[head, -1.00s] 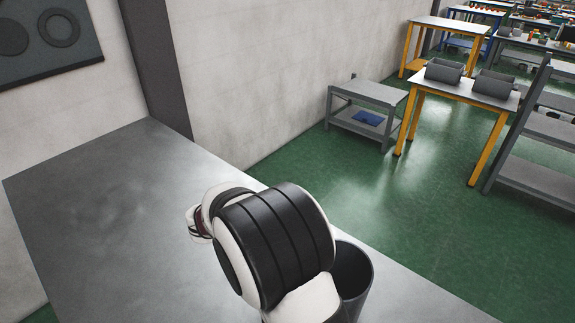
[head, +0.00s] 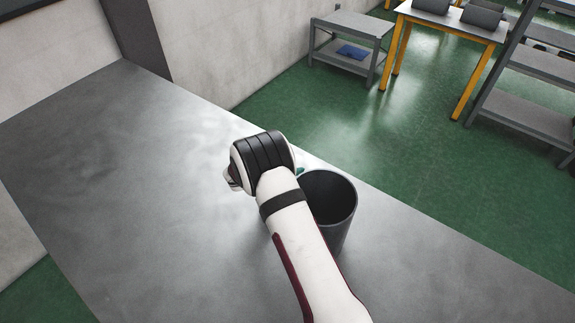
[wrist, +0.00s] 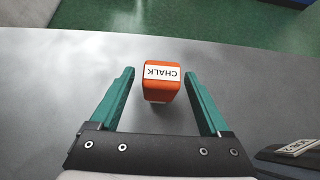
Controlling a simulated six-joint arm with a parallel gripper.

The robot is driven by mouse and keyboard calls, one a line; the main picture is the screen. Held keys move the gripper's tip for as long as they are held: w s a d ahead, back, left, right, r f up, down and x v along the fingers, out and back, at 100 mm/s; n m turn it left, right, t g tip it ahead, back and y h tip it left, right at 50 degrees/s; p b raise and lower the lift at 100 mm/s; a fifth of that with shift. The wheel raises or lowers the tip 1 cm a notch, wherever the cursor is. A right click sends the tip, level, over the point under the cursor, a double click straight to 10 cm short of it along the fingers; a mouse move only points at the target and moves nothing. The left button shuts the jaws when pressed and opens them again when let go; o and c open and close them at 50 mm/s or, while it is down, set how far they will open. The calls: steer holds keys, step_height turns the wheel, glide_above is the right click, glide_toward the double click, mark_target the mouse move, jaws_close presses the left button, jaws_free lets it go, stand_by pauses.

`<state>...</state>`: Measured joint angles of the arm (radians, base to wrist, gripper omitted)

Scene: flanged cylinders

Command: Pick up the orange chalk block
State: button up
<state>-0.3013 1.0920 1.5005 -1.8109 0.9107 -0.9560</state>
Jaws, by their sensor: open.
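The orange chalk block (wrist: 161,93) stands on the grey table in the wrist view, with a white label reading CHALK on its face. My gripper (wrist: 160,76) is open, its two green fingers on either side of the block in the picture, with gaps on both sides. I cannot tell how high the fingers are above the table. In the head view, my arm's end hides the block, and only a small green bit of my gripper (head: 299,170) shows.
A dark open bin (head: 330,200) stands on the table (head: 130,190) just right of my arm. Its labelled side may be the dark object (wrist: 295,152) at the lower right of the wrist view. The table's left part is clear. Its far edge drops to a green floor.

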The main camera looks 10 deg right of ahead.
jaws_close()
stand_by(0.4)
steer(key=shift+r, duration=0.1)
step_height(320, 180, up, 9)
steer(key=shift+r, duration=0.45)
